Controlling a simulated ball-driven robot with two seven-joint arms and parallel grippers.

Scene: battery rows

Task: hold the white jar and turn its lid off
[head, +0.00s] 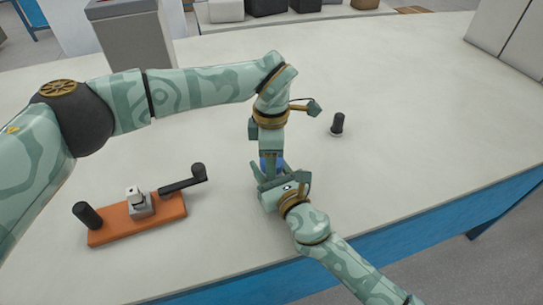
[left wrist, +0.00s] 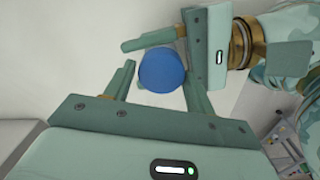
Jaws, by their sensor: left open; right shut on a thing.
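The blue lid (left wrist: 162,70) shows as a round top in the left wrist view, and a small piece of it shows in the head view (head: 270,161). My left gripper (left wrist: 158,84) comes down from above and is open, with one finger on each side of the lid. I cannot tell whether the fingers touch it. My right gripper (head: 274,188) comes in from the front right, just below the left one, and is shut on the white jar. The jar itself is hidden by the grippers and the lid.
An orange board (head: 110,231) with a grey block and black handles lies on the table (head: 400,120) to the left. A small black-handled object (head: 337,124) stands to the right. A grey bin (head: 135,45) is at the back left.

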